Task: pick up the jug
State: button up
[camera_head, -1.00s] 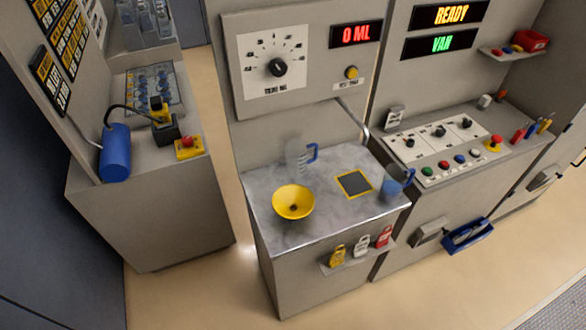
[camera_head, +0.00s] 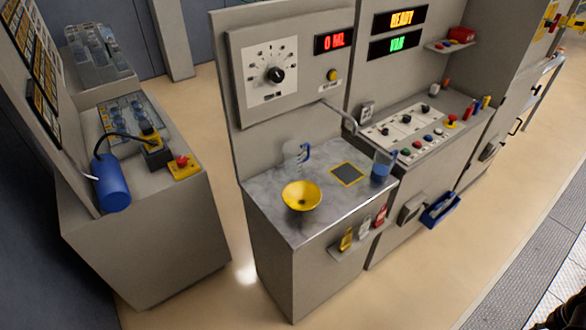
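Two see-through vessels with blue handles stand on the grey marbled worktop (camera_head: 262,200). One clear jug (camera_head: 294,156) stands upright at the back, behind the yellow funnel bowl (camera_head: 301,196), and looks empty. The other jug (camera_head: 382,168) stands near the right edge of the worktop and looks blue inside, perhaps holding liquid. Which one the task means I cannot tell. My gripper is not in view. A dark shape at the lower right corner is too cut off to identify.
A yellow-edged dark square (camera_head: 347,174) lies between the jugs, near a bent spout (camera_head: 345,116). The display (camera_head: 333,41) reads 0 ML. A small shelf with coloured tags (camera_head: 346,239) juts from the front. A left bench holds a blue cylinder (camera_head: 112,184). The floor in front is clear.

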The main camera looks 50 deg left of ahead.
aim_at(292, 151)
jog(key=z, duration=0.35)
jog(key=k, duration=0.35)
jog(key=u, duration=2)
jog(key=i, duration=0.5)
